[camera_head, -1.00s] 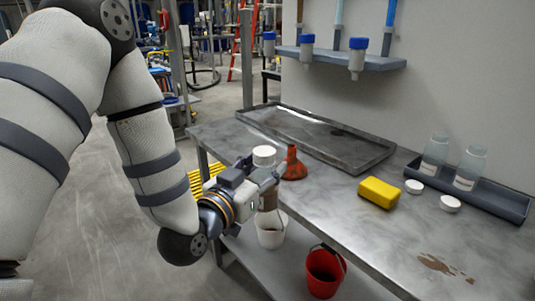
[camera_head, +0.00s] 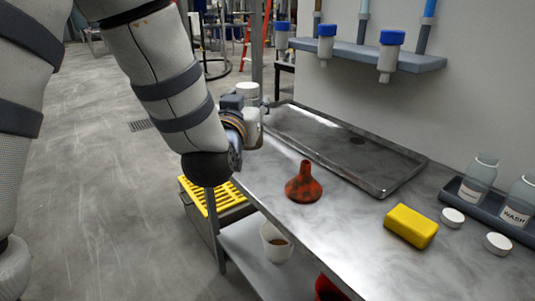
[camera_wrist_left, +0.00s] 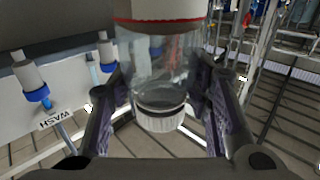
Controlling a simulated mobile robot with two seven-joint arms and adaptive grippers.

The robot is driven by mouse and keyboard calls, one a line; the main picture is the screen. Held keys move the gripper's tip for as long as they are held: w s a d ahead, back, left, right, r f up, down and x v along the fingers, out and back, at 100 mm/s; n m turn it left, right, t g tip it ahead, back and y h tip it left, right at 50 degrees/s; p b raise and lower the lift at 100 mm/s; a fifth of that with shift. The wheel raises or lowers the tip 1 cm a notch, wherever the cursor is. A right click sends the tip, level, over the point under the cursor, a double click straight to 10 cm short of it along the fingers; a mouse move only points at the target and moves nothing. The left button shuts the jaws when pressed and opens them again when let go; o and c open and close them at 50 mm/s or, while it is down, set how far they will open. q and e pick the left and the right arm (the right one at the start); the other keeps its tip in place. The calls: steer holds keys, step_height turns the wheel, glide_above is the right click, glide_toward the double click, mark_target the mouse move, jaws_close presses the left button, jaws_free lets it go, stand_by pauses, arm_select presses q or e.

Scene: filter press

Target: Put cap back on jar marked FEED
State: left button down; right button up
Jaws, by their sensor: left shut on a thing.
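My left gripper (camera_head: 251,122) is shut on a clear jar (camera_wrist_left: 158,62), beyond the table's left end. The jar has a white cap (camera_head: 247,89) on top and a white label (camera_head: 252,115). In the left wrist view, which is upside down, the cap (camera_wrist_left: 162,117) shows low and a red band lies at the label's edge. I cannot read this label. Two open jars stand at the right: one marked WASH (camera_head: 519,203), one with an unreadable label (camera_head: 479,178). Two white caps, left (camera_head: 452,217) and right (camera_head: 498,243), lie before them. My right gripper is out of view.
An orange-red funnel (camera_head: 303,186) and a yellow sponge (camera_head: 410,226) are on the metal table. A shallow metal tray (camera_head: 400,180) lies along the back. A white bucket (camera_head: 277,243) stands on the lower shelf. A wall rack (camera_head: 400,62) holds blue-topped fittings.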

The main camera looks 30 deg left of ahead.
arm_select(q)
steer(key=w+a+f+b, duration=0.2)
steer(key=w+f, duration=0.6)
steer(key=w, duration=0.3)
steer(key=shift+w+a+f, duration=0.15)
steer(key=shift+w+a, duration=0.1)
steer(key=shift+a, duration=0.15)
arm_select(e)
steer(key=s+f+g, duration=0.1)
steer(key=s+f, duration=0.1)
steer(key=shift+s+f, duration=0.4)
arm_select(q)
steer(key=f, duration=0.2)
steer(key=w+f+b, duration=0.1)
steer(key=f, duration=0.1)
steer(key=shift+a+f, duration=0.1)
steer(key=shift+f, duration=0.1)
steer(key=shift+s+r, duration=0.1)
steer(key=shift+r, duration=0.05)
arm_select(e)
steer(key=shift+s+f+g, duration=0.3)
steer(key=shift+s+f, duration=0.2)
arm_select(q)
steer(key=c, duration=0.8)
jaws_free()
steer(key=shift+c, duration=0.2)
